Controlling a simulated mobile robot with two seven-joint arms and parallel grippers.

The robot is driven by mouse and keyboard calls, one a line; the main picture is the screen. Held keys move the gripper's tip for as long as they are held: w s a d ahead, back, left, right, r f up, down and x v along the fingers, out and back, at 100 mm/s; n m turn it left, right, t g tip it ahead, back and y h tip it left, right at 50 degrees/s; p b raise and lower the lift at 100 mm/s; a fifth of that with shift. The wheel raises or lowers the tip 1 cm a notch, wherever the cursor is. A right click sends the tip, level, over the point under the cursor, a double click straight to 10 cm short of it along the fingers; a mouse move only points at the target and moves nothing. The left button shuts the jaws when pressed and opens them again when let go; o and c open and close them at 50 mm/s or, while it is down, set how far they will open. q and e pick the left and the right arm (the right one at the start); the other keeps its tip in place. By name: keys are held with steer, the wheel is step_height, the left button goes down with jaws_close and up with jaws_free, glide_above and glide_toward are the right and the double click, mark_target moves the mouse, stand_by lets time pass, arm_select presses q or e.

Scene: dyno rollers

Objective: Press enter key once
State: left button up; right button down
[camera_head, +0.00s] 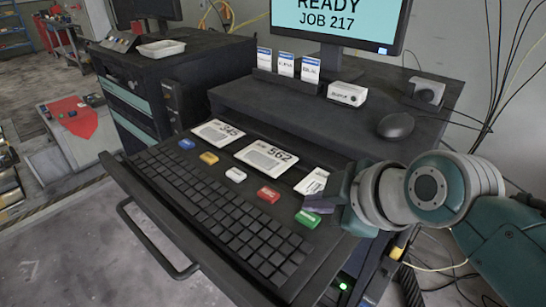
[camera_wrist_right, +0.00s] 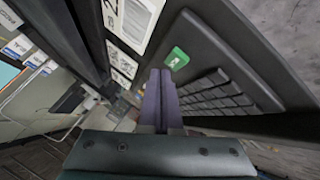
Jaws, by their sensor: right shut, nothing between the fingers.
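A black keyboard (camera_head: 215,212) lies on the pull-out tray of the workstation. Along its back edge sit separate coloured keys: blue (camera_head: 187,144), yellow (camera_head: 209,158), white (camera_head: 235,175), red (camera_head: 268,194) and green (camera_head: 307,219). The label on the green key is too small to read; I cannot tell which key is enter. My right gripper (camera_head: 313,204) is shut and empty, just above and behind the green key. In the right wrist view the shut fingers (camera_wrist_right: 158,78) point close to the green key (camera_wrist_right: 176,58), which carries a white mark. My left gripper is not in view.
A monitor (camera_head: 338,18) reading "READY JOB 217" stands behind. Printed cards (camera_head: 264,157) lie behind the coloured keys. A mouse (camera_head: 396,126) and a small white box (camera_head: 347,94) sit on the raised shelf. A handle rail (camera_head: 150,245) runs along the tray front.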

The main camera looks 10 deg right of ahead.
mark_target(314, 221)
stand_by(0.7)
steer(key=shift+f, duration=0.45)
steer(key=shift+f+b, duration=0.4)
steer(key=shift+b, duration=0.1)
stand_by(0.4)
steer(key=shift+r, duration=0.15)
steer(key=shift+r+p, duration=0.65)
steer(key=shift+p, duration=0.25)
step_height(314, 221, up, 5)
steer(key=p, duration=0.5)
steer(key=shift+r, duration=0.1)
stand_by(0.4)
